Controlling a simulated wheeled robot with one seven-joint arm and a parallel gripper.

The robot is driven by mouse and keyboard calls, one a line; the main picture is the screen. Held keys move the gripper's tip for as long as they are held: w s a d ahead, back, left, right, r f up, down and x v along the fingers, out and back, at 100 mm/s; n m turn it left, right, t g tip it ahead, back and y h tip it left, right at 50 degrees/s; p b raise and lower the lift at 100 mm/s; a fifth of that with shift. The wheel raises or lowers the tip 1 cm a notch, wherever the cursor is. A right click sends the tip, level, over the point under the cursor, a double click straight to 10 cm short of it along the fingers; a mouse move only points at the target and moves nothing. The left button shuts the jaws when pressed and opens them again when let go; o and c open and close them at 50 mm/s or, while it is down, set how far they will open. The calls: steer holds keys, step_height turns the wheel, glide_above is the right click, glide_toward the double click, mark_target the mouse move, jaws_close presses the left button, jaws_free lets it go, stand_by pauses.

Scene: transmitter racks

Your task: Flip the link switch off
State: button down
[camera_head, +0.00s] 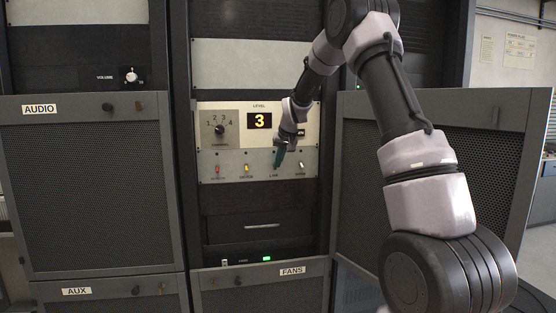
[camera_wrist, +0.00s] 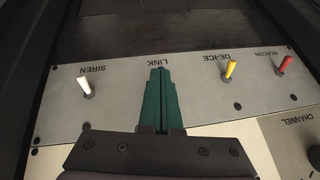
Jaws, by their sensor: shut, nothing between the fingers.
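The switch panel (camera_head: 230,158) carries a row of small toggle switches, labelled in the wrist view, which shows the panel upside down. The LINK label (camera_wrist: 160,62) lies just beyond the tips of my gripper (camera_wrist: 159,74). The link switch itself is hidden behind my green fingers in the wrist view, so its position cannot be told. In the head view my gripper (camera_head: 279,157) is at the panel, over the link position between the yellow and white switches. The fingers are shut together and hold nothing. Whether they touch the switch cannot be told.
The white SIREN switch (camera_wrist: 84,86) is on one side, the yellow DE-ICE switch (camera_wrist: 230,70) and red BEACON switch (camera_wrist: 285,64) on the other. Above are the channel knob (camera_head: 220,129) and a level display (camera_head: 260,121) reading 3. An open mesh door (camera_head: 350,170) stands right.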

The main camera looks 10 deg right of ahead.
steer(key=shift+w+r, duration=0.1)
steer(key=shift+w, duration=0.05)
steer(key=shift+w+r, duration=0.3)
steer(key=shift+w, duration=0.3)
